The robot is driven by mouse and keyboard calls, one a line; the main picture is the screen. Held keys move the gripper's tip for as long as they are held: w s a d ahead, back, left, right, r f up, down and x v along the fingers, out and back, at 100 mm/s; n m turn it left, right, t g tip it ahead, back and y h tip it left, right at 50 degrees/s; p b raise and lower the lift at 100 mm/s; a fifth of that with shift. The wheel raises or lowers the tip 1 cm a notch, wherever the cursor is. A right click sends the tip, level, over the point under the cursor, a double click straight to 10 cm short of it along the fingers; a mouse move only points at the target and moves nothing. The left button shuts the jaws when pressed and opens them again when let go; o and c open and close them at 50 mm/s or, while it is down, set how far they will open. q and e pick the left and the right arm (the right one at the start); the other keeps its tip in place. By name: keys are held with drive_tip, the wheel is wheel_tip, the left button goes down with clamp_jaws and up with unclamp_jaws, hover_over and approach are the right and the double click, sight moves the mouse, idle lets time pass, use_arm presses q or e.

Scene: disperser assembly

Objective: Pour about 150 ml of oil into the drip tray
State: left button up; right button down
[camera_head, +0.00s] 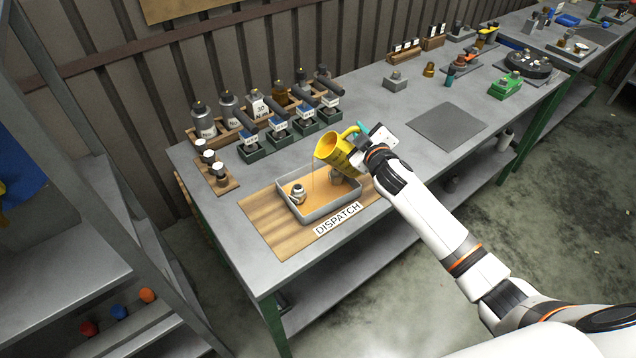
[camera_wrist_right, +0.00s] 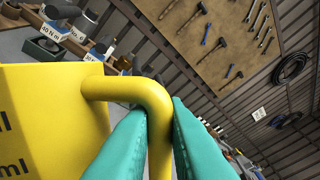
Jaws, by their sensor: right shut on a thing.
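A yellow measuring jug (camera_head: 335,150) is held tilted to the left above the grey drip tray (camera_head: 335,212) in the head view. A thin stream falls from its lip into the tray. The tray has an orange-brown floor and holds two small metal parts (camera_head: 298,193). My right gripper (camera_head: 362,140) is at the jug's right side, shut on its handle. In the right wrist view the teal fingers (camera_wrist_right: 160,130) close around the yellow handle (camera_wrist_right: 150,95), and the jug's wall with black markings (camera_wrist_right: 45,120) is at the left. My left gripper is not in view.
The tray stands on a wooden board marked DISPATCH (camera_head: 262,225) near the bench's front edge. Behind it are several green blocks (camera_head: 280,130) and a rack of bottles (camera_head: 205,122). A grey mat (camera_head: 447,126) lies to the right, with clear bench around it.

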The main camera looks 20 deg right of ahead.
drive_tip(key=shift+w+a+f+n+b, duration=0.15)
drive_tip(key=shift+a+f+n+b, duration=0.15)
drive_tip(key=shift+a+f+n, duration=0.35)
idle(3.7)
drive_tip(key=shift+a+r+n+h, duration=0.1)
drive_tip(key=shift+a+n+h, duration=0.25)
drive_tip(key=shift+n, duration=0.2)
idle(3.1)
